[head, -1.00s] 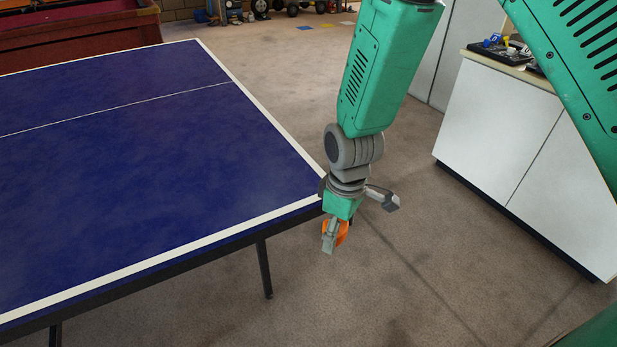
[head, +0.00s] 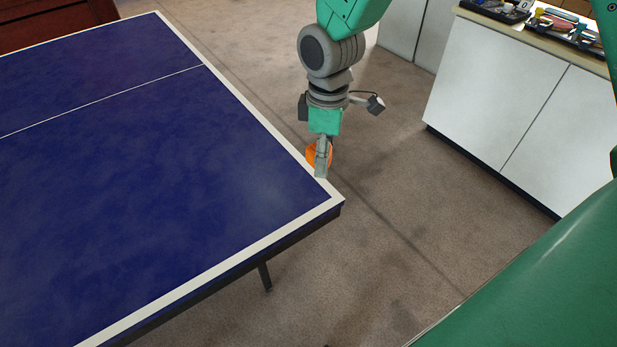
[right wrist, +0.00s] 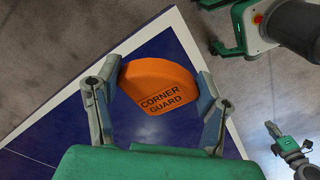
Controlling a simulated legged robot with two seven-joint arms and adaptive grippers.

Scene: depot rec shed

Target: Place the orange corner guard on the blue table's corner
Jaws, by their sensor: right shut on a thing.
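The orange corner guard (head: 311,156) is in my right gripper (head: 321,170), held near the blue table's (head: 200,200) right edge, just up and left of the near right corner in the head view. In the right wrist view the corner guard (right wrist: 158,86), lettered "CORNER GUARD", sits between both fingers of my right gripper (right wrist: 158,92), which are shut on it. There it overlaps the table top, with the white-edged table (right wrist: 187,38) coming to a corner above it. Its height over the table is unclear. What looks like my left gripper (right wrist: 283,143) shows small at lower right; its fingers are unclear.
A white cabinet (head: 500,110) with trays of small items (head: 560,25) on top stands at the right. Bare carpet (head: 390,200) lies between it and the table. A dark red piece of furniture (head: 50,22) is at the far left.

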